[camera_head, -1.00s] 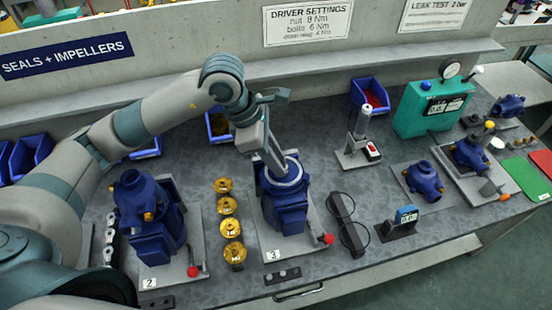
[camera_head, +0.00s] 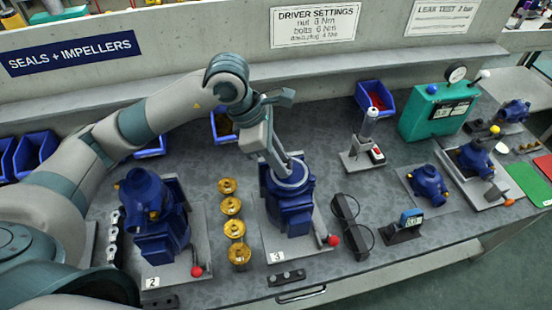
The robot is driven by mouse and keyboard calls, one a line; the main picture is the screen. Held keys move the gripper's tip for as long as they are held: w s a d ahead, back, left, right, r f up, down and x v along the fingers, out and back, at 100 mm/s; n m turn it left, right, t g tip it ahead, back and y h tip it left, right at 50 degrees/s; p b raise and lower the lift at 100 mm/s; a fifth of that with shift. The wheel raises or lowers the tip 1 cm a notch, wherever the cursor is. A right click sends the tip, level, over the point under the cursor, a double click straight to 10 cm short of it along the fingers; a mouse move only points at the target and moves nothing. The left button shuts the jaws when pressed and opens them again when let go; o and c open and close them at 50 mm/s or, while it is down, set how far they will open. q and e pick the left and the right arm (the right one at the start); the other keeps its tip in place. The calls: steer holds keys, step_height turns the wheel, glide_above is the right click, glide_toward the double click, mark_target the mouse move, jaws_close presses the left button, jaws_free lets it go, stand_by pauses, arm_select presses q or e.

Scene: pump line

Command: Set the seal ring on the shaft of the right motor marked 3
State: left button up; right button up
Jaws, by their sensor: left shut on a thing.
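The right motor (camera_head: 290,212), blue, stands upright on a grey plate marked 3 (camera_head: 276,257) in the middle of the bench. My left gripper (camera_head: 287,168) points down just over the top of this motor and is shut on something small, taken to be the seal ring. The ring itself cannot be made out. The fingers hide part of the motor's top and its shaft, so I cannot tell whether ring and shaft touch. The left motor (camera_head: 160,228) stands on a plate marked 2 (camera_head: 152,282). My right gripper is not in view.
Several brass impellers (camera_head: 234,229) stand in a row between the two motors. A driver (camera_head: 366,138) and a green tester (camera_head: 436,110) stand behind. Blue bins line the wall.

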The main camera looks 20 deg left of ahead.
arm_select(q)
steer(key=shift+f, duration=0.5)
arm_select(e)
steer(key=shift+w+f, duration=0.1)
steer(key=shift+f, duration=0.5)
arm_select(q)
steer(key=o, duration=1.6)
steer(key=shift+r, duration=0.1)
steer(key=shift+w+d+r+p, duration=0.2)
steer(key=shift+r+p, duration=0.25)
steer(key=shift+r, duration=0.5)
steer(key=shift+w+d+r+p, duration=0.1)
steer(key=shift+d+r+p, duration=0.25)
steer(key=shift+r, duration=0.6)
step_height(320, 180, up, 6)
steer(key=shift+s+a+f+p, duration=0.1)
steer(key=shift+f+p, duration=0.15)
steer(key=shift+p, duration=1)
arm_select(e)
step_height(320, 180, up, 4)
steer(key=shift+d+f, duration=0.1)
